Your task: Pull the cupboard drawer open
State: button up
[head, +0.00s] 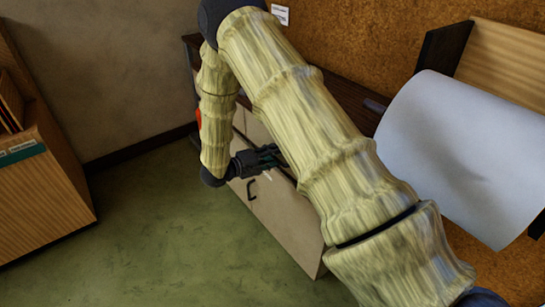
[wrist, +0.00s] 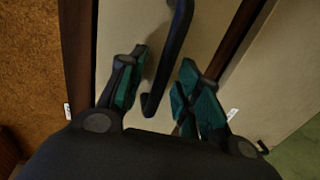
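The cupboard (head: 283,222) is pale with a dark top and stands against the back wall, partly hidden by my arm. In the wrist view a pale drawer front (wrist: 113,28) fills the middle between dark brown edges. Its black bar handle (wrist: 181,30) runs down between the fingers of my gripper (wrist: 162,60). The gripper is open, with a gap visible on each side of the handle. In the head view my gripper (head: 272,157) is at the cupboard's upper front; the drawer handle cannot be made out there. I cannot tell whether the drawer is fully shut.
A second black handle (head: 251,190) is on the lower pale front. A big pale cylinder (head: 460,150) lies at the right by a wooden board (head: 505,62). A wooden cabinet (head: 42,190) stands left. Green floor (head: 165,230) between is clear.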

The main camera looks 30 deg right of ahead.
grip_shut()
dwell(0.3)
